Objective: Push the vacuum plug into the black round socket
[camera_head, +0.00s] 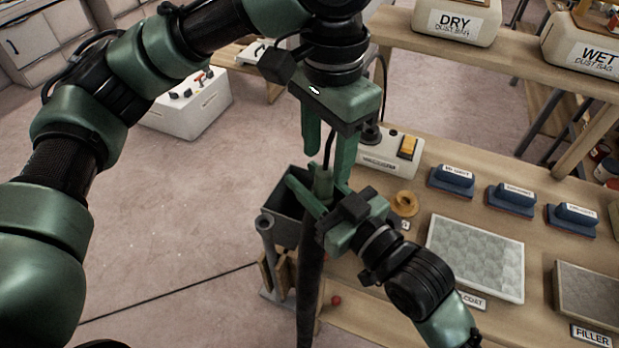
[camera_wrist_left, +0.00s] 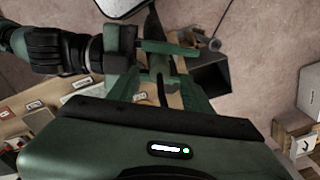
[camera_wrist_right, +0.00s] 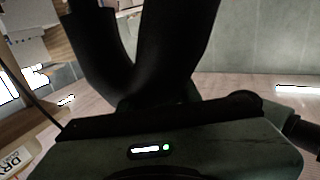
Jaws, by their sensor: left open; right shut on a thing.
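The vacuum box (camera_head: 385,158) on the bench has a yellow switch and a black round socket (camera_head: 371,134), partly hidden by my left gripper. My right gripper (camera_head: 306,190) is shut on a small grey-green cylinder (camera_head: 323,184), apparently the vacuum plug, with a thin dark cable rising from it. It is left of and below the vacuum box, apart from the socket. My left gripper (camera_head: 328,150) points down, open, with its fingers around the cable just above the plug. The left wrist view shows my right gripper (camera_wrist_left: 165,50) beyond my left fingers (camera_wrist_left: 160,85).
A thick black hose (camera_head: 310,275) hangs below the plug and fills much of the right wrist view (camera_wrist_right: 170,50). A dark open bin (camera_head: 282,228) is at the bench's left end. Sanding blocks (camera_head: 453,180), a tape roll (camera_head: 404,203) and a grey panel (camera_head: 475,255) lie to the right.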

